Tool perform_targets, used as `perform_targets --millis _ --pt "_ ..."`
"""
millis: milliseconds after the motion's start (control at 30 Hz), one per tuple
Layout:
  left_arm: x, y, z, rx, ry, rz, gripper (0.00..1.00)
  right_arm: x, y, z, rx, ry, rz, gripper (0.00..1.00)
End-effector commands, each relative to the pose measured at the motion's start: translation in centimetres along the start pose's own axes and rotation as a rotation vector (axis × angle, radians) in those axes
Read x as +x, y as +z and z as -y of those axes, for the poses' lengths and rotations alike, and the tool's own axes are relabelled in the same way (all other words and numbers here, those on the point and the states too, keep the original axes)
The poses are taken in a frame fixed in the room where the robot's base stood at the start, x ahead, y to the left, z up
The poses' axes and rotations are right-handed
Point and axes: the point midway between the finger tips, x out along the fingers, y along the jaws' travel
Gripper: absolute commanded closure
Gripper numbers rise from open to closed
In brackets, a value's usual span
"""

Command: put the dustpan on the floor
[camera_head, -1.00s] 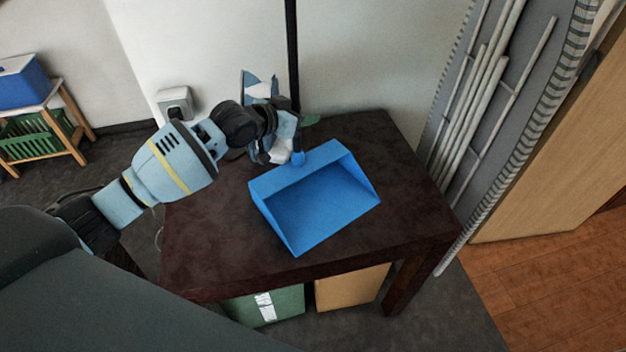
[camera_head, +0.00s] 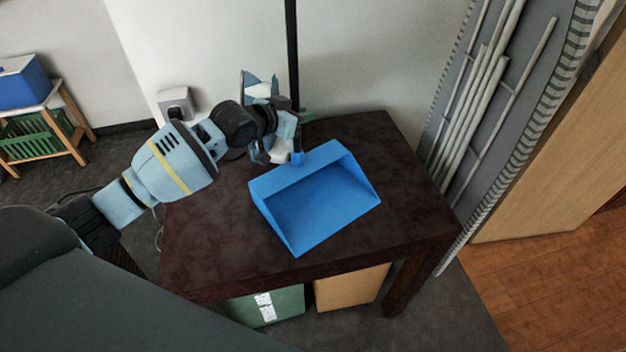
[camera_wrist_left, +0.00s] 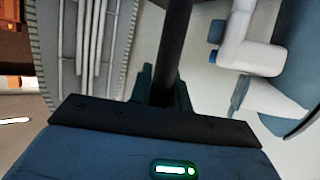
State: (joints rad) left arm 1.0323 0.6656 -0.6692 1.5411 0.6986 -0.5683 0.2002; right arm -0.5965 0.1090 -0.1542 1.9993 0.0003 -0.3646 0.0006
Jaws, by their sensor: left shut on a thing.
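The blue dustpan (camera_head: 315,203) sits on the dark wooden table (camera_head: 215,255), its open side facing the lower right. Its long black handle (camera_head: 292,50) rises upright from a blue socket at the back of the pan. My left gripper (camera_head: 299,117) is shut on the black handle a little above the pan. In the left wrist view the handle (camera_wrist_left: 178,35) passes between the gripper's dark fingers (camera_wrist_left: 164,90). The grey floor (camera_head: 440,318) shows around the table. My right gripper is in neither view.
A green box (camera_head: 270,305) and a cardboard box (camera_head: 352,287) stand under the table. A folded grey rack (camera_head: 490,100) leans close to the table's right. A wooden stand (camera_head: 68,115) with a blue bin is at left. Wooden floor lies at lower right.

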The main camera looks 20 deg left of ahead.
Motion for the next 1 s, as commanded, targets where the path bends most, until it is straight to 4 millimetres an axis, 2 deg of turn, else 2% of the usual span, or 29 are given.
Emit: perform_targets --millis 367,1000 --pt "0.00 0.04 0.01 0.000 0.000 0.001 1.00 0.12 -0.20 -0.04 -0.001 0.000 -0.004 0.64" --pt "-0.17 -0.58 0.03 -0.001 0.000 -0.005 1.00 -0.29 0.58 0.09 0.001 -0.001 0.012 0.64"
